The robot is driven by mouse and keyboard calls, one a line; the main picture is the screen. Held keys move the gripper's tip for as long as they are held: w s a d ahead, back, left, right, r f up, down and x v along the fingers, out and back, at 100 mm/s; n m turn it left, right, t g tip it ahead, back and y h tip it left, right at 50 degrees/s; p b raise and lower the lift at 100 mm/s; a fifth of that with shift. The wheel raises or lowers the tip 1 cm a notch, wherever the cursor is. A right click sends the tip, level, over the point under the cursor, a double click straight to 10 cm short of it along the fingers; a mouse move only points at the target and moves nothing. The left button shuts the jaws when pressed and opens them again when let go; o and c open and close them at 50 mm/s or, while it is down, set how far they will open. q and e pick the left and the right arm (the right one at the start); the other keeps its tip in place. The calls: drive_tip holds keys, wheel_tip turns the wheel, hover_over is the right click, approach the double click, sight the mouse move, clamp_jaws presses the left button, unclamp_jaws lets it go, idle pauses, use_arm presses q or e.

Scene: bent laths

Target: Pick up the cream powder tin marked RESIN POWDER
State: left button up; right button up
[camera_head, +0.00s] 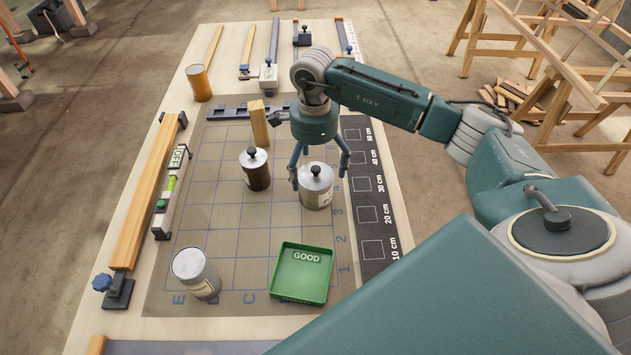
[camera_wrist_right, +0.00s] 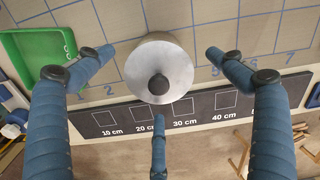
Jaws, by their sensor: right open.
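A cream tin (camera_head: 317,195) with a grey metal lid and black knob stands upright on the gridded mat; its label is too small to read. My right gripper (camera_head: 319,170) is open above it, pointing down, with its fingers spread around the lid. In the right wrist view the round lid (camera_wrist_right: 177,68) sits between the spread blue fingers of the gripper (camera_wrist_right: 160,75), with gaps at left and right. A second pale tin (camera_head: 196,274) stands at the mat's near left corner, its label also unreadable. My left gripper is not in view.
A dark brown jar (camera_head: 255,171) with a knob and a wooden block (camera_head: 259,124) stand left of the gripper. A green tray (camera_head: 303,272) marked GOOD lies nearer. An orange tin (camera_head: 199,83) stands far left.

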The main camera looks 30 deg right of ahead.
sight(315, 175)
drive_tip(key=shift+s+f+p, duration=0.2)
drive_tip(key=shift+f+p, duration=0.15)
drive_tip(key=shift+f, duration=1.15)
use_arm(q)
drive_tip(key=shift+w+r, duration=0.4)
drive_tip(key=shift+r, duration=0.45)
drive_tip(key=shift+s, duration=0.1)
use_arm(e)
drive_tip(key=shift+w, duration=0.1)
drive_tip(key=shift+c, duration=0.5)
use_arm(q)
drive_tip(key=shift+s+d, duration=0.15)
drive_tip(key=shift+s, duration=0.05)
use_arm(e)
drive_tip(key=c, duration=1.7)
drive_tip(key=shift+r, duration=0.15)
drive_tip(key=shift+c, duration=0.2)
